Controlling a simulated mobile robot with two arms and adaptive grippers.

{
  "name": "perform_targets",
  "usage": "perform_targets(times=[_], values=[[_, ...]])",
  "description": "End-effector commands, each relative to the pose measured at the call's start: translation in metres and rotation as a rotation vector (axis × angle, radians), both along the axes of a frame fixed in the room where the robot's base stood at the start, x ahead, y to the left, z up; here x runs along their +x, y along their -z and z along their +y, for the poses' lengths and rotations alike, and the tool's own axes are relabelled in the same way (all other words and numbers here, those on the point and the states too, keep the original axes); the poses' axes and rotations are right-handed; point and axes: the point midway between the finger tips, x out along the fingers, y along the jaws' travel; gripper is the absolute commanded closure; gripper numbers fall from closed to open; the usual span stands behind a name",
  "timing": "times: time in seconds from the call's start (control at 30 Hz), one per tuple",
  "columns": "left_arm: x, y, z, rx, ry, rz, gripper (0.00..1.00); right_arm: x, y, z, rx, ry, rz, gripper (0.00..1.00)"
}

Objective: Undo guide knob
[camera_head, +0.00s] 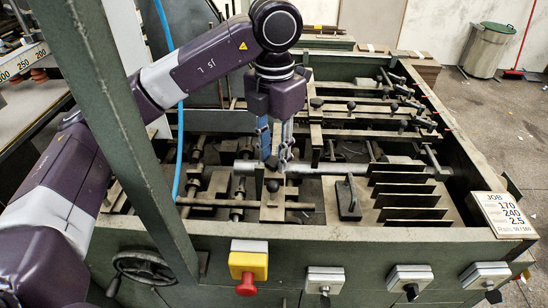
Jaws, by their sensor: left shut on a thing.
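My left gripper (274,152) reaches down from above into the feeder bed, with its fingers pointing straight down. It is shut on a dark round guide knob (272,163) beside the long grey cross bar (330,168); the fingers partly hide the knob. Another dark knob (272,186) sits just below it in the picture, on a small flat block (272,207). I cannot tell from this view how far the held knob is turned. My right gripper is not in view.
The green machine frame (400,236) surrounds the bed. A black upright handle (348,198) and several dark fins (410,200) stand to the right. A red stop button (247,285) is on the front. A blue hose (180,150) hangs left. A job card (505,215) lies at the right corner.

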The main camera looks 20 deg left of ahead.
Motion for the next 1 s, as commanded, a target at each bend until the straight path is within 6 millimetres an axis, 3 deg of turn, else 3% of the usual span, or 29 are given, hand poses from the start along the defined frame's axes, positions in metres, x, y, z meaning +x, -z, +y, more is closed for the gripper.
perform_targets(times=[0.4, 1.0], values=[[0.0020, -0.0024, 0.0000, -0.003, -0.275, -0.009, 0.97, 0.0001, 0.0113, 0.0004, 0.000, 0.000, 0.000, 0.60], [0.0024, -0.0039, 0.0003, -0.004, -0.355, -0.011, 0.97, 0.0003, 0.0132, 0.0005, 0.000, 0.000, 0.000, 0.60]])
